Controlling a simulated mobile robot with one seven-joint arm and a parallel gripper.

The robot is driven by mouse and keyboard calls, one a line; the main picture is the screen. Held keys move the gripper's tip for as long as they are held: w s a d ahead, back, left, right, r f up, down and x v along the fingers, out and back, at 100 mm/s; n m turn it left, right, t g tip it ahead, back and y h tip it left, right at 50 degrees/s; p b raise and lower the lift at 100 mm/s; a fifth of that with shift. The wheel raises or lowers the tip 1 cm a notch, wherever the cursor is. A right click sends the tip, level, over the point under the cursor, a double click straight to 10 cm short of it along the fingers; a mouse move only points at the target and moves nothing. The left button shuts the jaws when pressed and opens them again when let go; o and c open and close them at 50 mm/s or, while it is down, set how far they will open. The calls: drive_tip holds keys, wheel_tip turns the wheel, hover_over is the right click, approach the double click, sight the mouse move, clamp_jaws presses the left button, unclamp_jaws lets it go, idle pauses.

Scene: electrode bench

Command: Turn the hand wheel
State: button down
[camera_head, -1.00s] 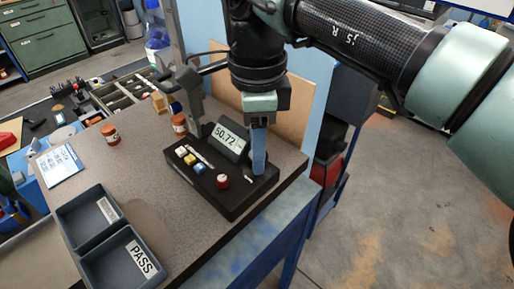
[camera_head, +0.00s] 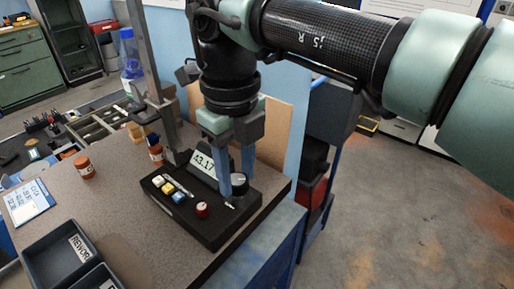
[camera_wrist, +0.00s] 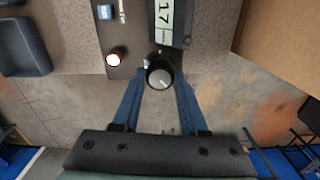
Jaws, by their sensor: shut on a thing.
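The hand wheel (camera_head: 239,181), a round dark knob with a pale face and a mark, sits at the right end of a black instrument box (camera_head: 211,226). It shows from above in the wrist view (camera_wrist: 159,76). My gripper (camera_head: 237,186) points down with one blue finger on each side of the wheel. In the wrist view my gripper (camera_wrist: 160,82) has its fingertips against the wheel's sides, shut on it. The display (camera_head: 204,162) on the box reads 43.17.
A metal post (camera_head: 166,125) stands behind. The bench edge is close on the right.

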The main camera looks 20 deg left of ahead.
sight(237, 179)
drive_tip(key=m, duration=0.4)
drive_tip(key=shift+m+b, duration=0.4)
drive_tip(key=m, duration=0.4)
drive_tip(key=shift+m+b, duration=0.3)
drive_tip(key=shift+b, duration=0.1)
drive_tip(key=shift+r, duration=0.1)
drive_tip(key=shift+c, duration=2.2)
unclamp_jaws()
wheel_tip(237, 179, up, 13)
drive_tip(key=p, duration=1)
